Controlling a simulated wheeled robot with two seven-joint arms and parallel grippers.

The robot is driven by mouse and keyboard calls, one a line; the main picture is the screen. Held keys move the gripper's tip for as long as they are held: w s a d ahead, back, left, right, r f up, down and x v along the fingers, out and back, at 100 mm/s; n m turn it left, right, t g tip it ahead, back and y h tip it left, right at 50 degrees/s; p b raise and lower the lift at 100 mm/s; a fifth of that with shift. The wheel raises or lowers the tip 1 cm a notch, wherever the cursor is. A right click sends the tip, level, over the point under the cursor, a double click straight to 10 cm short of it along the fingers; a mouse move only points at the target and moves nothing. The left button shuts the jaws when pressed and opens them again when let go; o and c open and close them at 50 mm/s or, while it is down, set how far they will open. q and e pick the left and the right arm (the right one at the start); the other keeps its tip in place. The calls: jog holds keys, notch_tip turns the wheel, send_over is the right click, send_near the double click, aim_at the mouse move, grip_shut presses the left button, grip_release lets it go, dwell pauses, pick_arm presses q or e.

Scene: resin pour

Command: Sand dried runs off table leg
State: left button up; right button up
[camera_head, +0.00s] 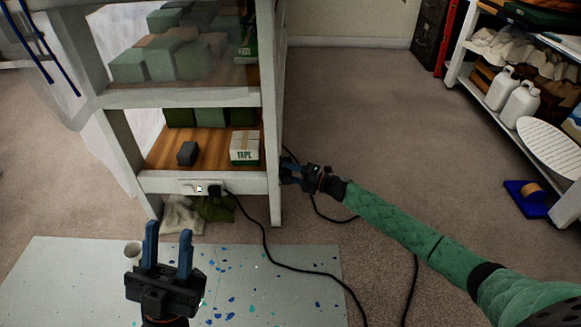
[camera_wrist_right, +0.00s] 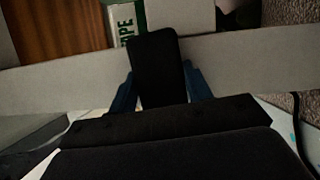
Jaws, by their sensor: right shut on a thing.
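The white table leg (camera_head: 271,140) stands upright at the front right corner of a shelved table. My right gripper (camera_head: 287,171) comes from the right and is at the leg's right side, low down, about level with the bottom shelf. In the right wrist view it is shut on a dark block (camera_wrist_right: 158,68), held between its blue fingers. The block's end overlaps a pale painted bar (camera_wrist_right: 230,65) of the table; whether they touch I cannot tell. Dried runs are not discernible. My left gripper (camera_head: 168,250) is open and empty, above the pale floor sheet.
A tape box (camera_head: 245,148) and another dark block (camera_head: 187,153) sit on the bottom shelf. A power strip (camera_head: 202,188) is on the front rail, its black cable (camera_head: 262,235) crossing the floor. A cup (camera_head: 133,252) stands on the paint-spotted sheet (camera_head: 50,280).

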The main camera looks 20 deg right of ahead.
jog(key=shift+s+a, duration=0.45)
jog(key=shift+s, duration=0.1)
jog(key=shift+c, duration=0.3)
jog(key=s+d, duration=0.1)
jog(key=d, duration=0.5)
jog(key=shift+s, duration=0.25)
jog(key=shift+d, duration=0.1)
jog(key=d, duration=0.2)
jog(key=shift+s+d, duration=0.35)
jog(key=shift+s, duration=0.05)
jog(key=shift+p, duration=0.3)
